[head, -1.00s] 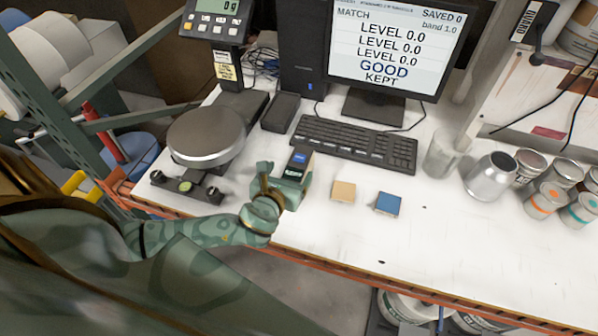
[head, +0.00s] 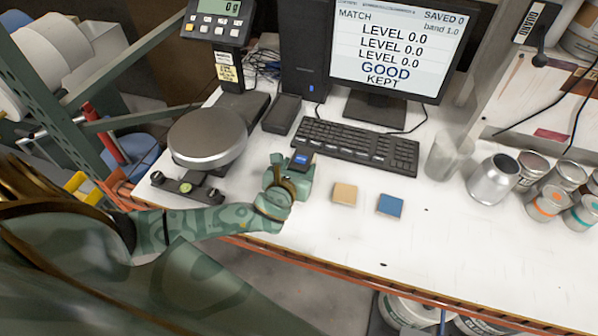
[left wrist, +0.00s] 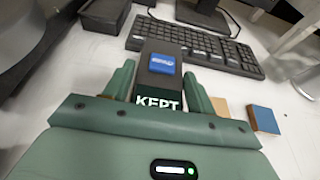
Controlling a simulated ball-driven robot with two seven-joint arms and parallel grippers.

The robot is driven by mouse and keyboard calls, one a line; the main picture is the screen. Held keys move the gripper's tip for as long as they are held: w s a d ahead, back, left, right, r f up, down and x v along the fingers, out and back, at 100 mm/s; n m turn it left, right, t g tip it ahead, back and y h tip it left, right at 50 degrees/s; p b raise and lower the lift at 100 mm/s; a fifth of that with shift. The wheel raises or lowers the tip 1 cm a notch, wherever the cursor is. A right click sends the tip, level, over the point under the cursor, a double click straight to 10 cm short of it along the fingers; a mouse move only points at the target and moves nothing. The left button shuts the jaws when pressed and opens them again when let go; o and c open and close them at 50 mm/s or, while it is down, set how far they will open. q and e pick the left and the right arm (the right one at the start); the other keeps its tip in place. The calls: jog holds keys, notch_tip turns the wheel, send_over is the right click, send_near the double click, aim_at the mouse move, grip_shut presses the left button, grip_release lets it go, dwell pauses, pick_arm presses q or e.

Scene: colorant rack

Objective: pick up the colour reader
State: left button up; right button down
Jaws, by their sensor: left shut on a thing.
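The colour reader (head: 301,161) is a small dark device with a blue patch on top. In the left wrist view the colour reader (left wrist: 161,66) stands between my two green fingers, with a label reading KEPT at its near end. My left gripper (head: 293,170) is shut on it, in front of the keyboard. The left gripper (left wrist: 160,90) hides the reader's lower sides, and I cannot tell whether it is clear of the bench. My right gripper is in neither view.
The keyboard (head: 360,146) lies just behind the reader. A round scale (head: 207,138) stands to the left. A tan block (head: 345,194) and a blue block (head: 390,205) lie to the right. A clear beaker (head: 443,160) and several cans stand further right. The front bench is mostly bare.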

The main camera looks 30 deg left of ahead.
pick_arm(q)
jog(key=shift+w+r, duration=0.1)
jog(key=shift+r, duration=0.45)
notch_tip(320, 180, up, 3)
jog(key=shift+f+p, duration=0.1)
jog(key=shift+p, duration=0.45)
jog(key=s+r, duration=0.1)
jog(key=r, duration=0.1)
jog(key=s+r+p, duration=0.1)
jog(key=s, duration=0.1)
jog(key=s+r+p, duration=0.1)
jog(key=s+r, duration=0.1)
jog(key=shift+d+r, duration=0.3)
jog(key=shift+d, duration=0.1)
jog(key=v, duration=0.9)
jog(key=shift+s+a+r, duration=0.3)
jog(key=shift+s+a, duration=0.05)
